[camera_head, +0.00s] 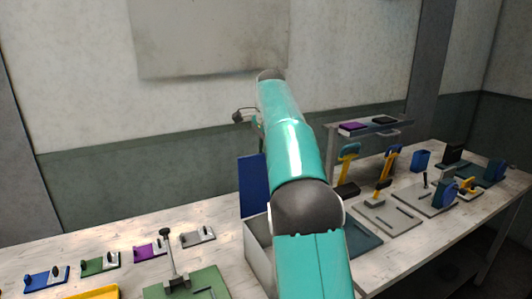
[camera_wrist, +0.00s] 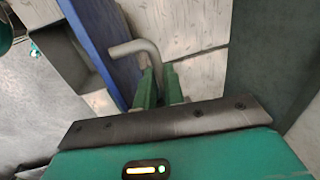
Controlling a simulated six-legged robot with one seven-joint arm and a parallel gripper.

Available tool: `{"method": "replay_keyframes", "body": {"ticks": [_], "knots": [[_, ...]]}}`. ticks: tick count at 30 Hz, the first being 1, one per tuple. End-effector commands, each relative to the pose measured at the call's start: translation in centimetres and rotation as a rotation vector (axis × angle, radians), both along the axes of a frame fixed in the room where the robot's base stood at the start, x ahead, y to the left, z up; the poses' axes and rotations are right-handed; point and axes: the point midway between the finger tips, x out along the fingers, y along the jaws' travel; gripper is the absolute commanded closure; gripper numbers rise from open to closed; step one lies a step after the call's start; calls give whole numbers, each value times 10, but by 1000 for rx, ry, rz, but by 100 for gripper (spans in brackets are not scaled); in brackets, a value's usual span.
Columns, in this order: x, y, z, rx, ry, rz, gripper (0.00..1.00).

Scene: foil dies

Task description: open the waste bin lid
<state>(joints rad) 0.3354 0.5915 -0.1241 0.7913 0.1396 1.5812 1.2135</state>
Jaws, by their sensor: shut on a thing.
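The waste bin (camera_head: 257,262) is a pale grey box on the table, partly hidden behind my teal arm. Its blue lid (camera_head: 252,186) stands up steeply at the bin's back, and the bin's inside shows. In the wrist view the lid (camera_wrist: 98,42) is a blue panel beside the bin's grey wall (camera_wrist: 62,50). A bent grey bar handle (camera_wrist: 132,47) stands by the lid's face. My gripper (camera_wrist: 160,80) has green fingers shut on this handle; the exact contact is partly hidden between them. In the head view my arm covers most of the gripper.
Blue, green, purple and grey small blocks (camera_head: 150,251) line the table's left. A green plate with a lever (camera_head: 185,280) stands left of the bin. Yellow-handled tools (camera_head: 383,175), grey plates (camera_head: 388,218) and a raised shelf (camera_head: 370,128) crowd the right side. The wall rises behind.

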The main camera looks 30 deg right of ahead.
Motion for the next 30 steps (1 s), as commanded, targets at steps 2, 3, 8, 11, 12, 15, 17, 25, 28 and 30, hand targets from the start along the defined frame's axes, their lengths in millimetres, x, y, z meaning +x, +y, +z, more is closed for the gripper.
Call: {"method": "replay_keyframes", "body": {"ticks": [2,3,8,11,12,15,17,25,28,30], "knots": [[2,3,-1,4,1,6,100],[2,3,-1,4,0,6,100],[3,3,0,4,-1,6,100],[3,3,1,3,-2,5,80],[2,2,1,2,-2,4,72],[2,2,1,1,-3,3,67],[2,1,1,1,-3,2,67],[1,0,8,-1,-5,1,67],[-1,0,20,-2,-7,1,67],[-3,0,30,-2,-6,1,67]]}}
